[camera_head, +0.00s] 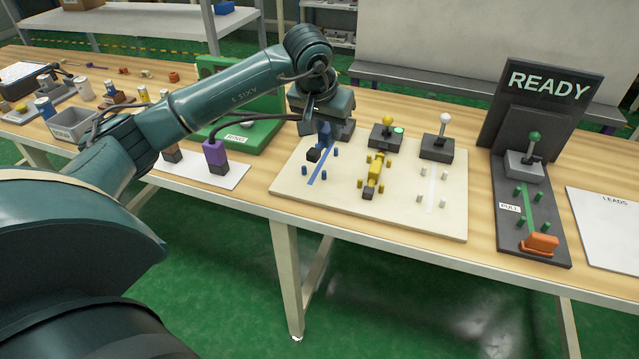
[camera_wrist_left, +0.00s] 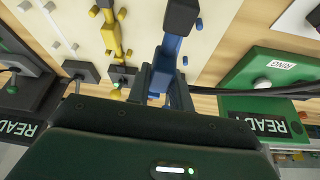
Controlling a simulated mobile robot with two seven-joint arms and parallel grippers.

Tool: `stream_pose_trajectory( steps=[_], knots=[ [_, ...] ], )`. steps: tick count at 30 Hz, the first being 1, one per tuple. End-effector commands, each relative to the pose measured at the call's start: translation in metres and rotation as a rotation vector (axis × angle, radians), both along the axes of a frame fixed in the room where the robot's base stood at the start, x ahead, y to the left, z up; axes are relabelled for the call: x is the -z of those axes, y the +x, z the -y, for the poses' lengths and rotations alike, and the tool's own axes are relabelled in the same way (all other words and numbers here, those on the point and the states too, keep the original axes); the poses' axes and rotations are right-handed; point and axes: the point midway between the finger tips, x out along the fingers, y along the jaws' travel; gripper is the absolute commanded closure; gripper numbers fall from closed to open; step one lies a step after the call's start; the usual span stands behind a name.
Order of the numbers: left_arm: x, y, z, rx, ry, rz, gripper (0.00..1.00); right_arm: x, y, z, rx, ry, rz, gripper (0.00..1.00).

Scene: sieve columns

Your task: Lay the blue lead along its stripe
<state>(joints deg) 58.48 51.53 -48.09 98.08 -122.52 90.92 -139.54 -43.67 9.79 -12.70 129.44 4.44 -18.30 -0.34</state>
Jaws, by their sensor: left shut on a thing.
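The cream board (camera_head: 290,185) carries a blue stripe (camera_head: 318,174) with blue pegs beside it. My left gripper (camera_head: 324,122) is shut on the blue lead (camera_head: 325,138) above the far end of that stripe. The lead's black end (camera_head: 313,155) points toward the near side, close over the stripe. In the left wrist view the blue lead (camera_wrist_left: 166,62) runs away from the jaws, with its black end (camera_wrist_left: 181,14) at the top edge. I cannot tell whether it touches the board. My right gripper is out of view.
A yellow lead (camera_head: 375,172) lies between yellow pegs. A white stripe (camera_head: 432,190) is bare. Lever boxes (camera_head: 437,147) stand behind. A purple lead (camera_head: 215,153) stands left on a white mat, beside the green RING fixture (camera_head: 262,138). The READY panel (camera_head: 545,90) is at right.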

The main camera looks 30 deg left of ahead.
Motion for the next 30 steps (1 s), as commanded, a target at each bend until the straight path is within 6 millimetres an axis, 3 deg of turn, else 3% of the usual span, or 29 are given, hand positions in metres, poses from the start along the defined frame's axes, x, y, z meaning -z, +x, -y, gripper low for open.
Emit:
stream_pose_trajectory(
  steps=[1, 4, 9, 15, 30],
  knots=[
    [0.01, 0.012, -0.011, -0.039, -0.003, 0.005, 1.0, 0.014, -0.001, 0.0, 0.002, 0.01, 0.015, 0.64],
    [0.007, 0.025, -0.029, -0.09, -0.001, 0.003, 1.0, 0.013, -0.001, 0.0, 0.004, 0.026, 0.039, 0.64],
    [0.014, 0.033, -0.04, -0.126, 0.0, -0.003, 1.0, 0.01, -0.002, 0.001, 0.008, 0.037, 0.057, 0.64],
    [0.05, 0.032, -0.041, -0.127, 0.001, -0.006, 1.0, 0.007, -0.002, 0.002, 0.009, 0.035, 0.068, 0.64],
    [0.103, 0.033, -0.04, -0.126, 0.001, -0.002, 1.0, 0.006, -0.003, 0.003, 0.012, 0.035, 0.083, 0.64]
  ],
)
